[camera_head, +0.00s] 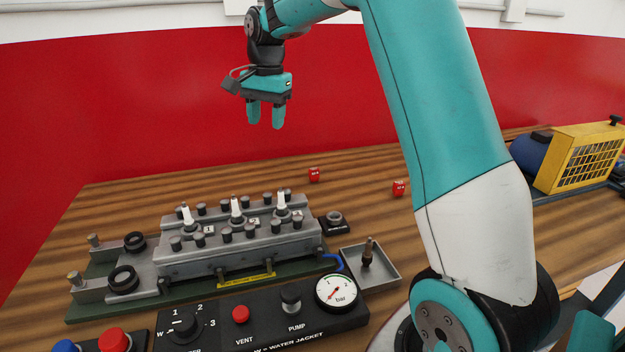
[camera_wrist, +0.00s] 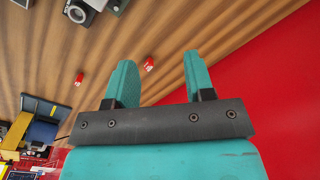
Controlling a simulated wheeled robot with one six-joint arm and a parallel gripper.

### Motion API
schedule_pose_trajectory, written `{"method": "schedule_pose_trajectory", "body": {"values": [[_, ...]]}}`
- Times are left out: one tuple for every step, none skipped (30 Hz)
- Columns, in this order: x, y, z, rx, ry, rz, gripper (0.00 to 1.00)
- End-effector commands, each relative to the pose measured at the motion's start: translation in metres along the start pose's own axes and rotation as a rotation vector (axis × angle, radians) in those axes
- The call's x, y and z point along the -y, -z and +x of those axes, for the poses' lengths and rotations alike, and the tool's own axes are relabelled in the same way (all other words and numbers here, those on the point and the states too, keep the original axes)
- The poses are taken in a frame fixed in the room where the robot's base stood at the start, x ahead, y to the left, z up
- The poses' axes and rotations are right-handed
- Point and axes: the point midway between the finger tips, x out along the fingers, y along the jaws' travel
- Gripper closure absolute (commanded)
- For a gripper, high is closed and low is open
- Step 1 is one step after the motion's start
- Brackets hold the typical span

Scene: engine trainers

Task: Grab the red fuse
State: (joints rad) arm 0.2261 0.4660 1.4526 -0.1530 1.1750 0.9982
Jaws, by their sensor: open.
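Two small red blocks, which look like fuses, lie apart on the wooden table. One red fuse (camera_head: 314,174) lies behind the engine block, and a second red fuse (camera_head: 399,188) lies to its right, near my arm. The wrist view shows a red fuse (camera_wrist: 149,64) between the fingers' directions and another red fuse (camera_wrist: 79,78) left of the fingers. I cannot tell for sure which matches which. My gripper (camera_head: 265,115) is open and empty, high above the table's back edge. Its two teal fingers (camera_wrist: 157,78) also show apart in the wrist view.
A grey engine block (camera_head: 240,258) with several bolts and white plugs stands front left. A grey tray (camera_head: 385,272) holds a dark upright part. A control panel (camera_head: 262,325) with a gauge lies in front. A yellow-caged machine (camera_head: 583,157) stands right. A red wall (camera_head: 130,110) rises behind.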

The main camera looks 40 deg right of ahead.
Motion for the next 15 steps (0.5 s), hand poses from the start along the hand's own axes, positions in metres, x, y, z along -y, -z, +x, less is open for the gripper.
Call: {"method": "schedule_pose_trajectory", "body": {"values": [[-0.005,0.043,0.013,-0.010,-0.017,0.169,0.51],[-0.008,0.063,0.017,-0.016,-0.025,0.264,0.51],[-0.014,0.086,0.023,-0.022,-0.034,0.380,0.51],[-0.019,0.102,0.027,-0.027,-0.040,0.460,0.51],[-0.024,0.116,0.030,-0.030,-0.046,0.531,0.51],[-0.030,0.132,0.035,-0.034,-0.050,0.617,0.51],[-0.035,0.142,0.037,-0.036,-0.054,0.671,0.51],[-0.039,0.150,0.040,-0.039,-0.056,0.717,0.51],[-0.043,0.159,0.043,-0.041,-0.059,0.769,0.51],[-0.046,0.164,0.044,-0.042,-0.060,0.799,0.51],[-0.048,0.168,0.046,-0.043,-0.061,0.822,0.51],[-0.050,0.172,0.049,-0.044,-0.062,0.843,0.51],[-0.051,0.173,0.051,-0.044,-0.063,0.853,0.51],[-0.052,0.174,0.055,-0.044,-0.064,0.860,0.51],[-0.053,0.174,0.061,-0.043,-0.065,0.864,0.51]]}}
